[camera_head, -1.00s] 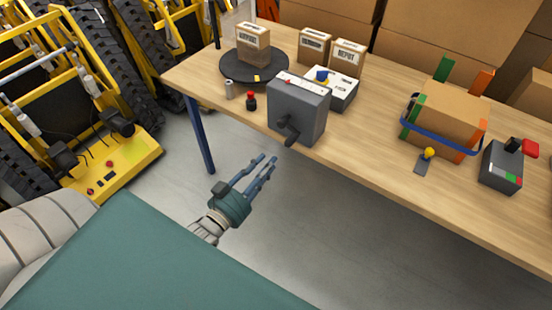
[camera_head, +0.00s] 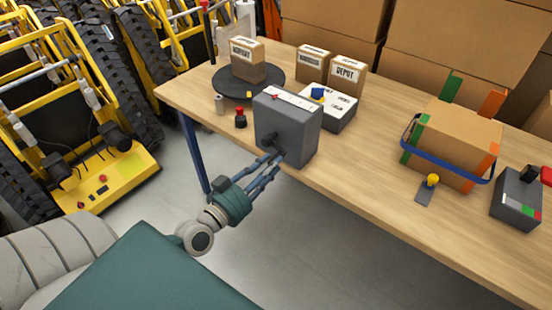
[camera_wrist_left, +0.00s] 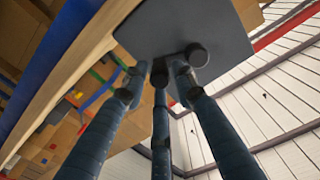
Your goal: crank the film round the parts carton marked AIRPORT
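A carton (camera_head: 248,66), its label seeming to read AIRPORT, stands upright on a round dark turntable (camera_head: 222,84) at the table's far left. A grey crank box (camera_head: 287,128) stands at the table's front edge, with its dark crank on the front face. My left gripper (camera_head: 274,162) is at the front of this box, fingers apart around or just beside the crank handle. In the left wrist view, the fingertips (camera_wrist_left: 160,70) reach the grey box (camera_wrist_left: 215,25) close to a dark round knob (camera_wrist_left: 197,55); firm contact cannot be told. My right gripper is not in view.
Two more labelled cartons (camera_head: 347,73) stand behind a white box with a blue knob (camera_head: 328,107). A strapped carton (camera_head: 452,140) and control box (camera_head: 516,198) stand right.

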